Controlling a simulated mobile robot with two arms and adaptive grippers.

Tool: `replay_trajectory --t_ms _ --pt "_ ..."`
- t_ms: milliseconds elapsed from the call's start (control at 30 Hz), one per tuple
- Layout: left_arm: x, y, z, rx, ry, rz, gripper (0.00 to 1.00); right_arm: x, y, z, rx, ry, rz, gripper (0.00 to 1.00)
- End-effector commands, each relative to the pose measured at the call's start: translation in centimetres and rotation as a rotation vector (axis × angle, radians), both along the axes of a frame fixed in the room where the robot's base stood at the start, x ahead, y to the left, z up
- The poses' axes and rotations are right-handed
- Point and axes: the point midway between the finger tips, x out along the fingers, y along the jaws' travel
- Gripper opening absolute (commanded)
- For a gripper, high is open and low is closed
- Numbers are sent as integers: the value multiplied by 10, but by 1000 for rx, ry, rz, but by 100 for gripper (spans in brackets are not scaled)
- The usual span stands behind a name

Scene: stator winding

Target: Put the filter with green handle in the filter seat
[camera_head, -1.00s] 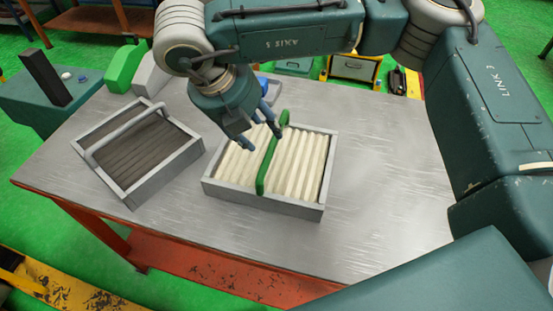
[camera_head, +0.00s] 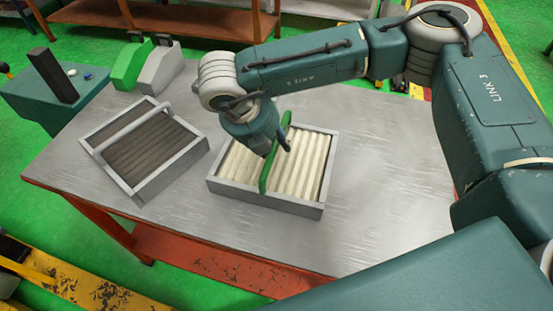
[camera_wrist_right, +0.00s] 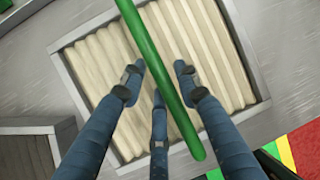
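The filter with green handle (camera_head: 215,187) is a grey square frame with cream pleats, lying flat on the table; it fills much of the right wrist view (camera_wrist_right: 232,50). Its green handle (camera_head: 265,175) arches across the middle. My right gripper (camera_head: 279,148) is over the filter, by the handle's far part. In the right wrist view its blue fingers (camera_wrist_right: 160,88) are spread, with the green handle running between them; I cannot tell whether they touch it. My left gripper is not in view. I cannot identify the filter seat with certainty.
A filter with a grey handle (camera_head: 123,125) and dark pleats lies to the left on the metal table (camera_head: 380,200). A green block (camera_head: 130,66) and a grey block (camera_head: 160,68) stand at the back left. The table's right side is clear.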

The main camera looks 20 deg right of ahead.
Motion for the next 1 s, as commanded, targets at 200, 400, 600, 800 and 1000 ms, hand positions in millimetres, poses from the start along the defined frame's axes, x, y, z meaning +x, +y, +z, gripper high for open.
replay_trajectory --t_ms 200,400,600,800,1000 --pt "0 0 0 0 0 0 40 0 0 0 0 0 0 0" --pt "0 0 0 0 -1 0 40 1 0 2 0 -4 -1 0" --pt "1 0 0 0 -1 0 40 1 0 4 0 -4 -1 0" --pt "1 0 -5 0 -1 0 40 2 0 18 1 -7 -2 0" --pt "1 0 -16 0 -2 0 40 2 1 56 3 -10 -2 0"
